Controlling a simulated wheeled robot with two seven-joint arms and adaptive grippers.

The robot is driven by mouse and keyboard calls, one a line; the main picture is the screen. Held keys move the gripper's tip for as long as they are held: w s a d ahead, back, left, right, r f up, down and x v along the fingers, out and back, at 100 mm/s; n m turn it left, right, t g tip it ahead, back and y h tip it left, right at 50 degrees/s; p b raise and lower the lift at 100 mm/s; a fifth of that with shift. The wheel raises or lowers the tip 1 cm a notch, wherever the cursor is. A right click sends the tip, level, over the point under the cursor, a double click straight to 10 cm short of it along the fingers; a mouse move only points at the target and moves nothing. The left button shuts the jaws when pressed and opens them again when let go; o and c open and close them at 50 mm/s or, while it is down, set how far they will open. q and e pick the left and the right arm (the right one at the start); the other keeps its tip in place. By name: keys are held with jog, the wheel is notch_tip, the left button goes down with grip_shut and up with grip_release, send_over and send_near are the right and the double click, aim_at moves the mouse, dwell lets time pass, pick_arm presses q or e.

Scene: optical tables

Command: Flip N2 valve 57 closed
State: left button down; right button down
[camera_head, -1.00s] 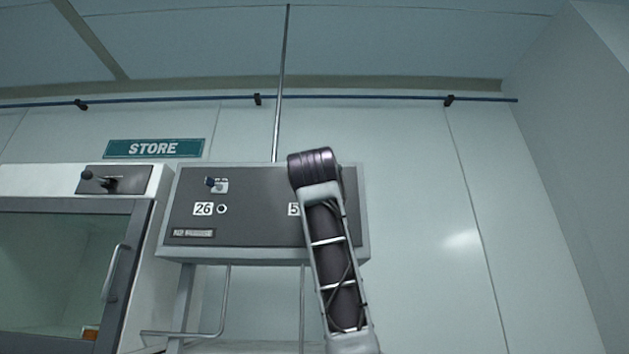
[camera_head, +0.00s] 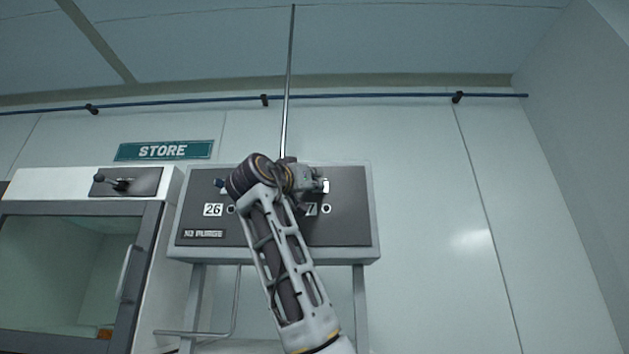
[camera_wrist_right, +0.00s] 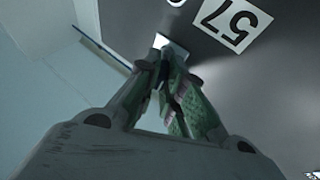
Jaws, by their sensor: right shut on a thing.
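N2 valve 57 is on the right half of the dark N2 PURGE panel (camera_head: 345,225). Its pale mount (camera_head: 326,186) shows just right of my right gripper (camera_head: 316,182), and also in the right wrist view (camera_wrist_right: 161,41), beyond the fingertips. The 57 label (camera_wrist_right: 236,22) is upside down there; in the head view only its 7 (camera_head: 311,210) shows. My right gripper's green-padded fingers (camera_wrist_right: 171,70) are shut on the valve's handle, which they mostly hide. The handle's exact angle cannot be told. My left gripper is out of view.
The wall right of the panel is clear.

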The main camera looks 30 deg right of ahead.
jog(key=shift+a+g+h, duration=0.1)
jog(key=shift+g+h, duration=0.2)
jog(key=shift+w, duration=0.1)
jog(key=c, duration=1.8)
grip_release()
jog(key=shift+v, duration=6)
jog(key=shift+w+a, duration=0.1)
